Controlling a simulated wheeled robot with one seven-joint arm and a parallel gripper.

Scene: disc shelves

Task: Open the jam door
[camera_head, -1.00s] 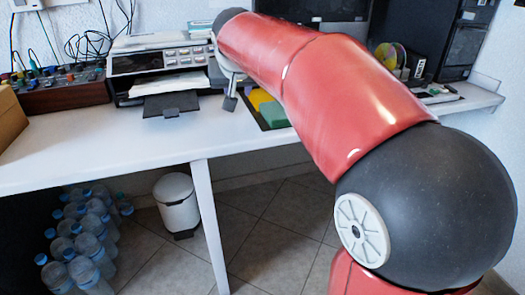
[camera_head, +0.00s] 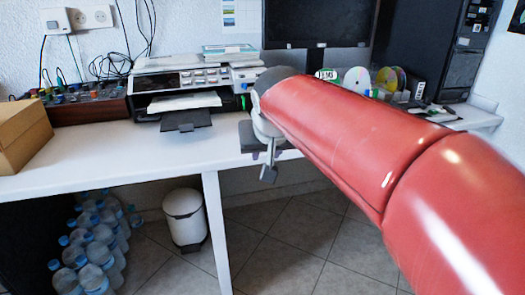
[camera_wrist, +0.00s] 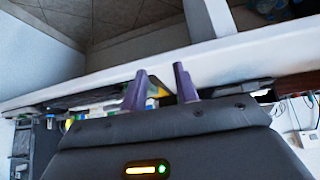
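The white and grey printer (camera_head: 196,78) stands on the white desk, with a panel of buttons on its front. White paper (camera_head: 184,102) and a black output tray (camera_head: 186,121) stick out below the panel. I cannot make out a separate jam door; the printer's right end is partly behind my arm. My gripper (camera_head: 269,172) points down at the desk's front edge, to the right of the printer and apart from it. In the wrist view its two purple fingers (camera_wrist: 160,70) are apart with nothing between them.
The desk (camera_head: 110,160) has free surface in front of the printer. A cardboard box (camera_head: 22,138) and a knobbed device (camera_head: 90,108) are at left. A monitor (camera_head: 318,22) and discs (camera_head: 385,80) are at right. A bin (camera_head: 185,218) and bottles (camera_head: 95,250) stand below.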

